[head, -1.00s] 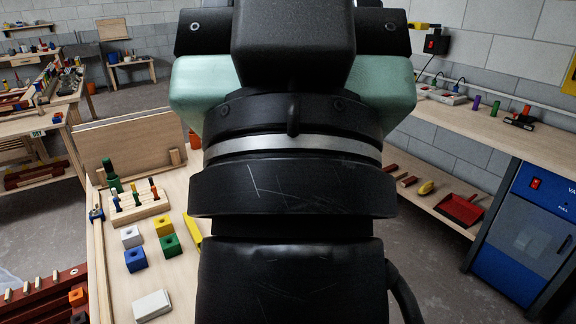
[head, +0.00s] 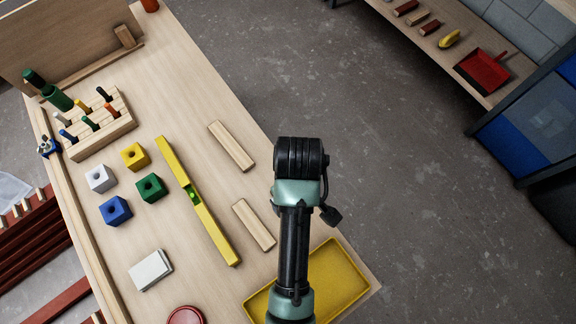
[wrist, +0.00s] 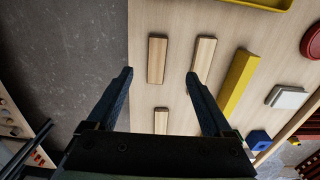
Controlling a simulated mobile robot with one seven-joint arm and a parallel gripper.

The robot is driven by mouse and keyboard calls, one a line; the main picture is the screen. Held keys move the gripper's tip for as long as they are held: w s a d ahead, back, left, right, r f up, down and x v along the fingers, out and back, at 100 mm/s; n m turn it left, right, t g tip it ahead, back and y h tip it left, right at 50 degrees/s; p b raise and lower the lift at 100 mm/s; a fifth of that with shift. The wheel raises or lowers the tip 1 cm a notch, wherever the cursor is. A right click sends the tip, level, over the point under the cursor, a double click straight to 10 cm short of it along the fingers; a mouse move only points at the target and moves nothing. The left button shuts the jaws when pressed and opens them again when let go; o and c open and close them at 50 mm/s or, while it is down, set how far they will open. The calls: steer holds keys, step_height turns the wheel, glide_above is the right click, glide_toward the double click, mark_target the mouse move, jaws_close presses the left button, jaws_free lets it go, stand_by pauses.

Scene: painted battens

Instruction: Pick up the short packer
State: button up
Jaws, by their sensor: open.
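Several pale wooden battens lie flat on the workbench. In the head view I see one (head: 231,146) beside the spirit level and another (head: 253,225) nearer the yellow tray; my arm covers part of the bench to their right. I cannot tell which is the short packer. My gripper (wrist: 159,74) is open and empty above the bench, its fingers spread over the battens' area.
A yellow level (head: 197,200) lies left of the battens. A yellow tray (head: 340,268) is at the near end. Coloured blocks (head: 150,188), a peg rack (head: 112,140) and a white box (head: 150,270) stand further left. The bench edge and grey floor (head: 420,190) are to the right.

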steer(key=f, duration=0.7)
steer(key=shift+s, duration=0.35)
steer(key=shift+w+d+f, duration=0.1)
steer(key=shift+w+f, duration=0.05)
steer(key=shift+f, duration=0.8)
steer(key=shift+w+d+f, duration=0.1)
steer(key=shift+f, duration=0.8)
steer(key=shift+w+d+f, duration=0.1)
steer(key=shift+w+f, duration=0.05)
steer(key=shift+f, duration=0.8)
jaws_close()
